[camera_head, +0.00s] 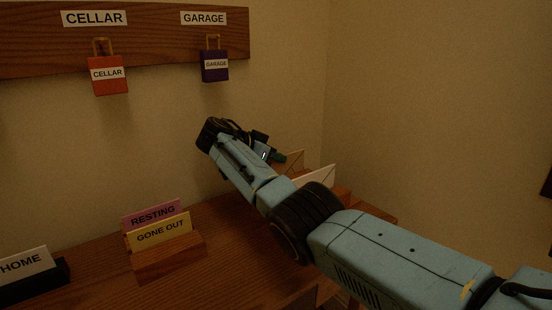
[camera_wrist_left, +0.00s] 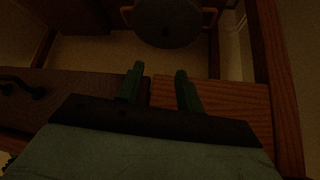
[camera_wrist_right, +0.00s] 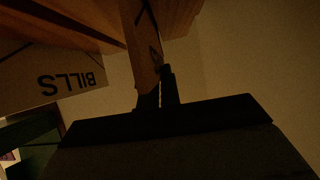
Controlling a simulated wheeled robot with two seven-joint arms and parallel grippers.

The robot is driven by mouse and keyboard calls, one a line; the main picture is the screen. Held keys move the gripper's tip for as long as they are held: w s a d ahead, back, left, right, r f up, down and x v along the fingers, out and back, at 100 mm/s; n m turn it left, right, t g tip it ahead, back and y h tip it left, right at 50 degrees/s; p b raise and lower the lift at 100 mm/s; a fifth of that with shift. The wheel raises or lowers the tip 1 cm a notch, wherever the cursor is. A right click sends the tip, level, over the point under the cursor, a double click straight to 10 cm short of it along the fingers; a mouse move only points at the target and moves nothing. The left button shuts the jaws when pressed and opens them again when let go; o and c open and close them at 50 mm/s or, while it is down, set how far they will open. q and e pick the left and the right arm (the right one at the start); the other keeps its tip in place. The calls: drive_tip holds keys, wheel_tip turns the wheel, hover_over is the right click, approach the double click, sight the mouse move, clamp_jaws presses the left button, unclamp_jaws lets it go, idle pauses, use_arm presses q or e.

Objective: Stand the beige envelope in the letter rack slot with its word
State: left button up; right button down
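The beige envelope (camera_head: 295,160) shows in the head view at the tip of my right gripper (camera_head: 277,156), above the wooden letter rack (camera_head: 374,206). In the right wrist view, my right gripper (camera_wrist_right: 160,88) is closed around the lower end of the beige envelope (camera_wrist_right: 143,45), seen at a steep angle. Its word is not readable. A paler envelope (camera_head: 316,178) stands in the rack; in the right wrist view an envelope reads BILLS (camera_wrist_right: 75,84), upside down. My right arm hides much of the rack and its slot words. My left gripper (camera_wrist_left: 158,88) is open and empty.
Red CELLAR (camera_head: 108,84) and purple GARAGE (camera_head: 215,72) tags hang on the wall board (camera_head: 150,35). A dark round thing with orange handles (camera_wrist_left: 168,22) lies beyond my left gripper.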

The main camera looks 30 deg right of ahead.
drive_tip(key=c, duration=2.1)
unclamp_jaws()
drive_tip(key=shift+f, duration=0.1)
drive_tip(key=o, duration=0.5)
use_arm(q)
drive_tip(key=shift+w, duration=0.1)
drive_tip(key=shift+r, duration=0.1)
